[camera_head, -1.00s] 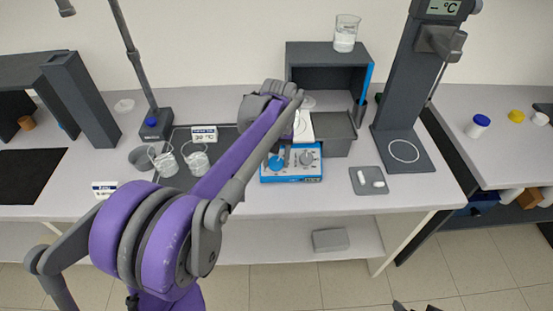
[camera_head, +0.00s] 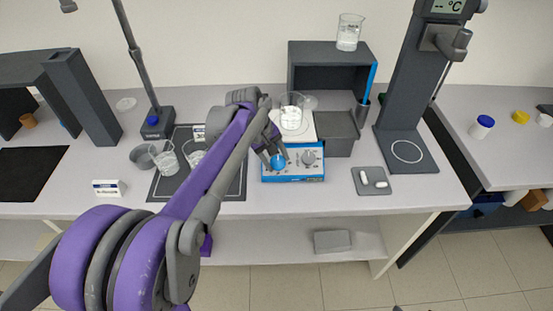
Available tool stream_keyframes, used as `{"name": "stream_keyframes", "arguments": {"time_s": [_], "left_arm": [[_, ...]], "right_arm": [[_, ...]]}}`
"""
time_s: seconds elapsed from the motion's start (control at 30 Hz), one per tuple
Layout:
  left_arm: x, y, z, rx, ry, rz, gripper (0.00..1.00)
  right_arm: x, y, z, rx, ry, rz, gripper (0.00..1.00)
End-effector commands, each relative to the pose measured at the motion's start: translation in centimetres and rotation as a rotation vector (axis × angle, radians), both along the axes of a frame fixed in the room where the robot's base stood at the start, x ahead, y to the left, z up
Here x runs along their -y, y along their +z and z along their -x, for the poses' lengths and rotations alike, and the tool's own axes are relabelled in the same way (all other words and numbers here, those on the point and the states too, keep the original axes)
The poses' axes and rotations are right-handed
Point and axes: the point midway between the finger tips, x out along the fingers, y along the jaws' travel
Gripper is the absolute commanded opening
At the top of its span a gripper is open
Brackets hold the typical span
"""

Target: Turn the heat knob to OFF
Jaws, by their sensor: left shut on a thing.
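The blue-fronted hotplate (camera_head: 293,177) stands near the bench's front edge. Its front panel carries a blue knob (camera_head: 278,161) at the left and a grey knob (camera_head: 308,158) at the right. The panel lettering is too small to read, so I cannot tell the heat setting. My left gripper (camera_head: 273,158) comes down from the upper left, shut on the blue knob; its fingers partly cover the knob and the panel around it. A glass beaker (camera_head: 291,112) stands on the white plate behind the knobs. My right gripper is not in view.
Two beakers (camera_head: 164,160) stand on a dark mat to the left. A small tray (camera_head: 361,188) with white pieces lies to the right. A tall dark stand (camera_head: 404,110) rises farther right. The bench front is clear.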

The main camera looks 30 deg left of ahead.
Motion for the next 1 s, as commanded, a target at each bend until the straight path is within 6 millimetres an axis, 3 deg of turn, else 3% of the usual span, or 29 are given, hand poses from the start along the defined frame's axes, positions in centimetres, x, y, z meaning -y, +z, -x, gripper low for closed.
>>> {"name": "stream_keyframes", "arguments": {"time_s": [0.47,0.5,0.63,0.67,1.0], "left_arm": [[-0.01,0.01,-0.01,0.005,0.015,0.009,0.01],[-0.01,0.01,-0.01,0.005,0.015,0.009,0.6],[0.0,0.0,-0.01,0.005,0.014,0.008,0.83],[0.0,0.0,-0.01,0.005,0.014,0.008,0.86],[-0.08,0.3,0.07,0.005,0.014,0.008,0.86]], "right_arm": [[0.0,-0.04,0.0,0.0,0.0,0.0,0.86],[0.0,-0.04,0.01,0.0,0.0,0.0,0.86],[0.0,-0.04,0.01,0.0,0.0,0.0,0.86],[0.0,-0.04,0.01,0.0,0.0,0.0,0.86],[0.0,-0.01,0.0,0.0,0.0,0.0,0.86]]}}
